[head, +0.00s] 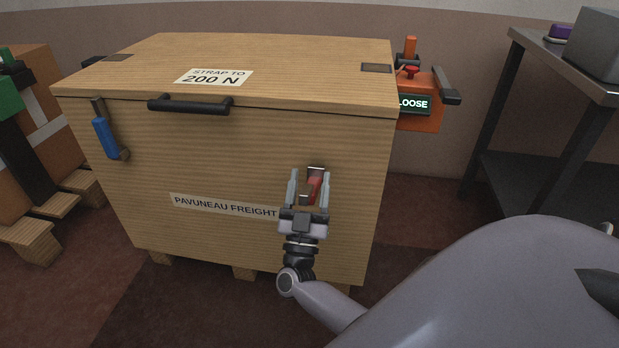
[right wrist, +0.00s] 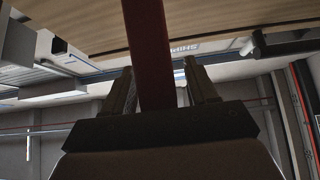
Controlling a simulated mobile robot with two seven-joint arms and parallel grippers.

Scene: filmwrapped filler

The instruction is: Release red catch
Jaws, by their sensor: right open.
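The red catch (head: 313,187) is on the front of a wooden crate (head: 230,150), toward the right side. My right gripper (head: 309,182) is open in front of the crate, with a finger on each side of the red catch. In the right wrist view the red catch (right wrist: 148,50) runs up between the two fingers of the right gripper (right wrist: 159,80). I cannot tell whether the fingers touch it. My left gripper is not in view.
A blue-handled latch (head: 105,138) hangs on the crate's front left. A black handle (head: 190,104) is on the lid's front edge. An orange device reading LOOSE (head: 418,112) sits at the crate's right. A dark metal table (head: 570,75) stands at right.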

